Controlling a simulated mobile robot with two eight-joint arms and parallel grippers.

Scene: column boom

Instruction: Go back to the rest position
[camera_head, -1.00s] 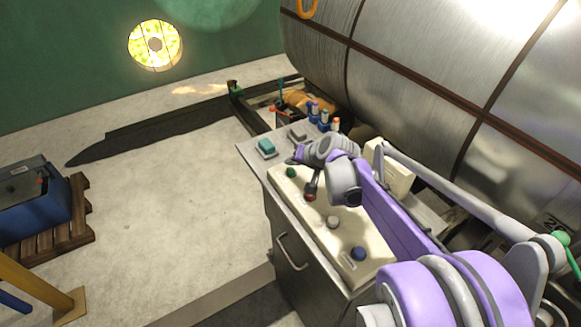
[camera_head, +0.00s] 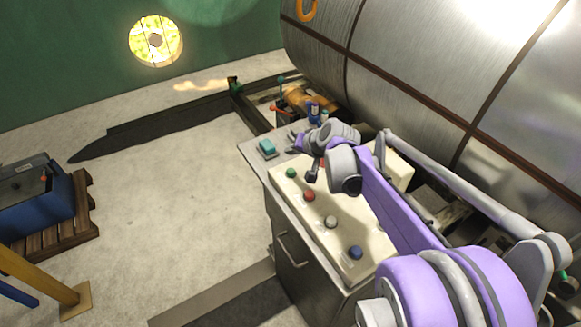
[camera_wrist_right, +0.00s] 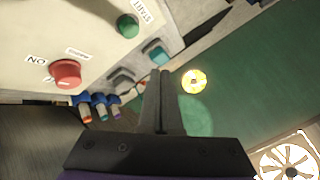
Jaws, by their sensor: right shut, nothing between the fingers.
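My right gripper (camera_head: 312,176) hangs above the pale control panel (camera_head: 342,235), between the green and red buttons in the head view, apart from the panel as far as I can tell. In the right wrist view its two fingers (camera_wrist_right: 162,78) lie together, shut and empty. My right arm reaches in from the lower right, over the panel. My left gripper is not in view.
The panel carries a green button (camera_head: 291,173), a red button (camera_head: 309,196), a white button (camera_head: 331,221) and a blue button (camera_head: 355,252). A large metal tank (camera_head: 430,80) rises behind. A blue box (camera_head: 35,205) sits on a pallet at left. The floor between is clear.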

